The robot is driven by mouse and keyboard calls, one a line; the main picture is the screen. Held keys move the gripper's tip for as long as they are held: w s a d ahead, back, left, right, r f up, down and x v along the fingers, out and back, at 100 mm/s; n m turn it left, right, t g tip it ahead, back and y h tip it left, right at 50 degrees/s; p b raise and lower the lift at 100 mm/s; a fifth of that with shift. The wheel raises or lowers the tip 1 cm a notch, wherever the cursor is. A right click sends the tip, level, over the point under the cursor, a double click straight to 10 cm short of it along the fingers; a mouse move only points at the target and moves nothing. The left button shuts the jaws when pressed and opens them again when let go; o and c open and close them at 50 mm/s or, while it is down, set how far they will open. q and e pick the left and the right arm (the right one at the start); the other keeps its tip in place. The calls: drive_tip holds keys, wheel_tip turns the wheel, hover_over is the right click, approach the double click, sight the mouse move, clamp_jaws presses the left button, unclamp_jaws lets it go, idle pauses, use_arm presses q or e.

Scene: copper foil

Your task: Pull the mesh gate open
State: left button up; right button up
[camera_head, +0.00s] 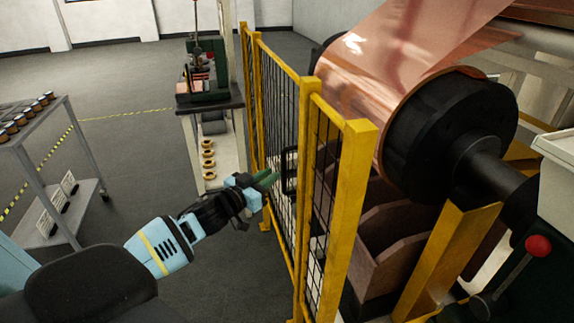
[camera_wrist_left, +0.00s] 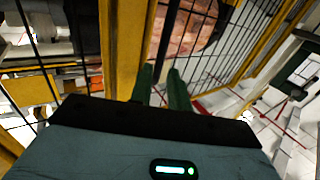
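The mesh gate (camera_head: 281,77) is a yellow-framed panel of black wire in the middle of the head view. It stands in line with the yellow fence post beside it and looks closed. Its black handle (camera_head: 289,170) juts from the near side. My left gripper (camera_head: 269,178) points at the handle from the left, its green fingers just short of it. My right gripper is not in view.
Behind the fence is a large copper foil roll (camera_head: 375,75) on a black drum. A grey shelf cart (camera_head: 50,165) stands at the left. A workbench (camera_head: 209,100) stands beyond the gate. The floor left of the gate is mostly clear.

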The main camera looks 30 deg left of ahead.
use_arm(q)
drive_tip(key=shift+w+d, duration=0.2)
drive_tip(key=shift+w, duration=1.6)
drive_tip(key=shift+w+d, duration=0.2)
drive_tip(key=shift+w, duration=1.55)
clamp_jaws()
